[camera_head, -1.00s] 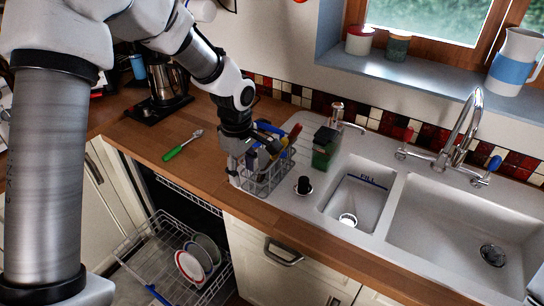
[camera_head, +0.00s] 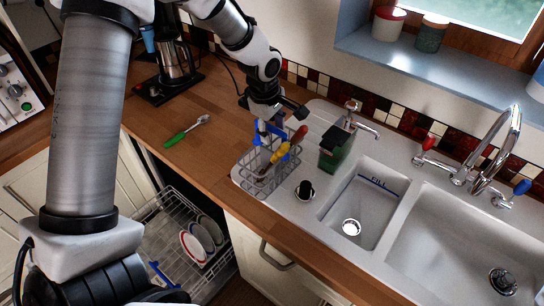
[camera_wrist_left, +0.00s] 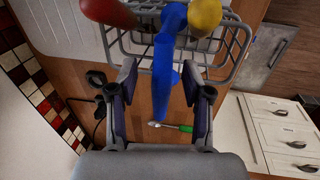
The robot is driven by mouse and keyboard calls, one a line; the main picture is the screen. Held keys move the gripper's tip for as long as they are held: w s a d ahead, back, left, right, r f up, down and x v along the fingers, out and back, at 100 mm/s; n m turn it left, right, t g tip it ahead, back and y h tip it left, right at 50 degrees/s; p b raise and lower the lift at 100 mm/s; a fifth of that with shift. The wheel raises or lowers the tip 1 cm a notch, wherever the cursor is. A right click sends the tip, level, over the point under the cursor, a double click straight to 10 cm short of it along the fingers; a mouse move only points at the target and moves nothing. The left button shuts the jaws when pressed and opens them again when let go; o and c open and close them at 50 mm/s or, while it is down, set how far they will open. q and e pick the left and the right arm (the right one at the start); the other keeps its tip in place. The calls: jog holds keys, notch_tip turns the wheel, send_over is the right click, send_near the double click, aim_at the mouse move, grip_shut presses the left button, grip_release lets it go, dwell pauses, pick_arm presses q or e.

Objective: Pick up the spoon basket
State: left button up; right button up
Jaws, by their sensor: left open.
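The spoon basket (camera_head: 249,183) is a grey wire basket on the white sink surround, at the counter's left side of the sink. My left gripper (camera_head: 272,114) is open above the back of the basket. In the left wrist view, a blue part (camera_wrist_left: 163,70) reaches down the picture between the open fingers, with no finger seen pressing on it. My right gripper is not in view.
A green-handled spoon (camera_head: 186,132) lies on the wooden counter. An open dishwasher rack (camera_head: 165,240) with plates is below. A coffee maker (camera_head: 172,65) stands behind left.

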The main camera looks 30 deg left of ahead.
pick_arm(q)
jog(key=shift+w+f, duration=0.25)
jog(key=shift+w, duration=0.1)
jog(key=shift+s+r, duration=0.1)
jog(key=shift+s+d+r, duration=0.1)
jog(key=shift+s+r, duration=0.25)
jog(key=shift+s, duration=0.25)
grip_shut()
jog(key=shift+w+f, duration=0.15)
jog(key=shift+w, duration=0.05)
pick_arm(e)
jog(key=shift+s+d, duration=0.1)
